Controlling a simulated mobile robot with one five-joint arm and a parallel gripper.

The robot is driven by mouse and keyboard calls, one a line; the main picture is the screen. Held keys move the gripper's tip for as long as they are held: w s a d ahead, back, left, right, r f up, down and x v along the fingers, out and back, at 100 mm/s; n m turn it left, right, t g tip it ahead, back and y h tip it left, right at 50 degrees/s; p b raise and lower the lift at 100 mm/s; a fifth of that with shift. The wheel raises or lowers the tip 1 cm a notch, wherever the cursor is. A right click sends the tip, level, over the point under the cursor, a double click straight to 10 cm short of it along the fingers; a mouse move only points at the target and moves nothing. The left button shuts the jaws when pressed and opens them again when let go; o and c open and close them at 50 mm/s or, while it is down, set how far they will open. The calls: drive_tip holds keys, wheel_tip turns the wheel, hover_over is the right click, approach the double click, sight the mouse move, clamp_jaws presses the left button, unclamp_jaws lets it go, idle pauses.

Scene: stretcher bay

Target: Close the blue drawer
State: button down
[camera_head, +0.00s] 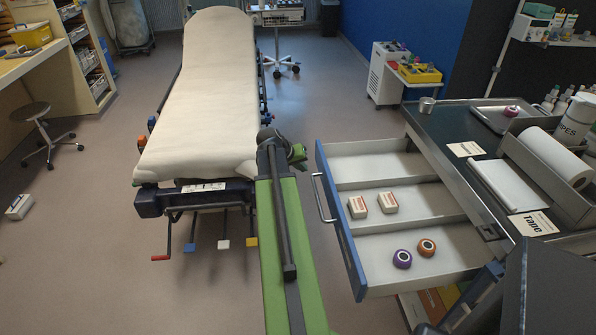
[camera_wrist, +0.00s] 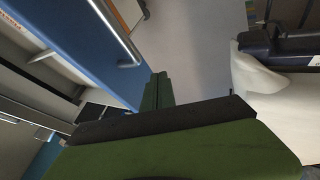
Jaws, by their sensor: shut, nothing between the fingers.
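The blue drawer (camera_head: 341,225) stands pulled out of the grey-topped cart (camera_head: 440,118) on the right, its blue front facing left. Its silver handle (camera_head: 322,198) sticks out from the front. In the wrist view the blue front (camera_wrist: 88,45) and handle (camera_wrist: 116,32) show at the left and top. My gripper (camera_head: 288,152) is at the far end of my green arm, to the left of the drawer front and apart from it. In the wrist view its green fingers (camera_wrist: 158,90) are shut with nothing held, and appear below the handle's lower end.
A stretcher (camera_head: 205,90) stands close on the left of my arm. Free floor (camera_head: 335,125) lies behind, between stretcher and drawer.

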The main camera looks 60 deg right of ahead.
drive_tip(key=shift+s+d+f, duration=0.3)
drive_tip(key=shift+s+d, duration=0.55)
drive_tip(key=shift+d, duration=0.05)
drive_tip(key=shift+s+d+f, duration=0.3)
drive_tip(key=shift+s+d, duration=0.5)
drive_tip(key=shift+d, duration=0.05)
